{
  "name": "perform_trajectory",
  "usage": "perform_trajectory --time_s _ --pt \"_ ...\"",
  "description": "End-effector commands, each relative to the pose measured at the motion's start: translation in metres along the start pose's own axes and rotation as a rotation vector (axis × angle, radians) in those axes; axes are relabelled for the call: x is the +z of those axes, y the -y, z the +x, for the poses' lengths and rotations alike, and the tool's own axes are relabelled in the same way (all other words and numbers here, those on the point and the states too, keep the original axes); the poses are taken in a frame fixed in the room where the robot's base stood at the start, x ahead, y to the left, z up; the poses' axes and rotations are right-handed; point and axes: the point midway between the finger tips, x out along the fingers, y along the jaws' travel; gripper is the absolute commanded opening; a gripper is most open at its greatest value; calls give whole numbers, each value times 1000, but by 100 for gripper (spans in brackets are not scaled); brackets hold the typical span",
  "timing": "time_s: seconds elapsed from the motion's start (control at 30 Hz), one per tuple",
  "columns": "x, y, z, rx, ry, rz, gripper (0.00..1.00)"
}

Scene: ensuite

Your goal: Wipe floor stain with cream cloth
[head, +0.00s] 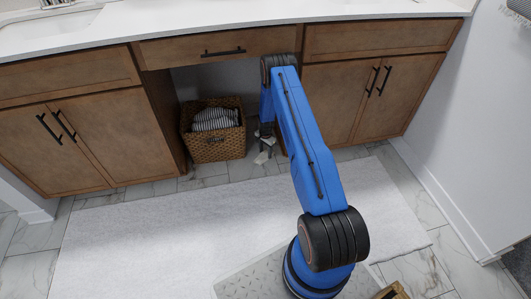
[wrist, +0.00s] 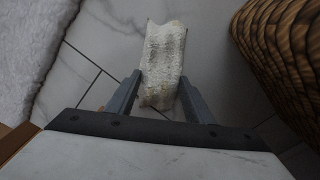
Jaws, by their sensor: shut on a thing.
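The cream cloth (wrist: 163,58) is a crumpled, textured strip with some yellowish patches, lying over the grey marble-look floor tiles in the wrist view. My gripper (wrist: 161,97) has its two fingers at either side of the cloth's near end and is shut on it. In the head view the cloth (head: 262,157) is a small pale patch below my gripper (head: 265,143), just right of the wicker basket, under the vanity's knee space. I cannot make out a stain on the floor; the cloth and gripper may hide it.
The wicker basket (head: 218,148) with striped towels stands close to the left of my gripper; it is at the right edge in the wrist view (wrist: 283,45). A white rug (head: 150,225) lies in front. Wooden cabinets (head: 360,98) flank the knee space under the white counter (head: 200,22).

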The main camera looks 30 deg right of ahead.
Motion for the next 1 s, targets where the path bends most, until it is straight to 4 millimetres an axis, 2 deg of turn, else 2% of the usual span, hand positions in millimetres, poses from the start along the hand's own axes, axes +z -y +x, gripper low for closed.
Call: perform_trajectory --time_s 1.0 --pt "-42 -28 -1 0 0 1 12"
